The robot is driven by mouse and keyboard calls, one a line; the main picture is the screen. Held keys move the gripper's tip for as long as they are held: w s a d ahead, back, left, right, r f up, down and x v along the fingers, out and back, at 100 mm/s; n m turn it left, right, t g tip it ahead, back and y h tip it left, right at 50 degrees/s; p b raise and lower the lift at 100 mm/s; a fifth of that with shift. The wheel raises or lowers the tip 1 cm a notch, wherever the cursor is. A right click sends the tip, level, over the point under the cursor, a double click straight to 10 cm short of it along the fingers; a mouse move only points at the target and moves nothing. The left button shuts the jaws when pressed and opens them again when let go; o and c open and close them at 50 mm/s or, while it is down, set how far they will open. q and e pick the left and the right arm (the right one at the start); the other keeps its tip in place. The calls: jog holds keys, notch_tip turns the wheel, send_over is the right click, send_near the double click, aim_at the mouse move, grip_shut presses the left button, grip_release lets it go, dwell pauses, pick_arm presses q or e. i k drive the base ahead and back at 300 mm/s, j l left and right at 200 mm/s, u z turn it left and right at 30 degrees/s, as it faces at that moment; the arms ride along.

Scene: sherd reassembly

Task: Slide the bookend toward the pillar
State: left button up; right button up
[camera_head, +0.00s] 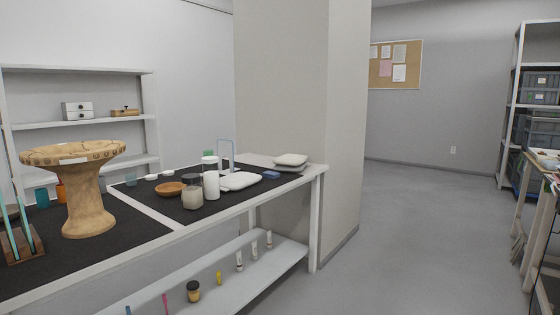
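What looks like the bookend is a thin, pale blue-grey arched upright (233,157) on the dark mat toward the far right part of the table. Its base is hidden behind a white cylinder (211,185) and a white folded pad (240,181). The large square pillar (282,100) stands behind the table's right end, to the right of the upright and apart from it in the picture. Neither of my grippers is in view, and nothing is seen touching the upright.
A glass jar (192,194) and a brown bowl (170,189) stand to its left. A blue block (271,175) and stacked white pads (290,160) lie to its right. A carved pedestal bowl (87,205) stands at left. Small items sit on the lower shelf (215,285).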

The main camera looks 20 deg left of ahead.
aim_at(225, 147)
jog(key=u, duration=1.35)
jog(key=i+l+u, duration=0.25)
jog(key=i+u, duration=0.15)
jog(key=i+l+u, duration=0.4)
jog(key=k, duration=0.05)
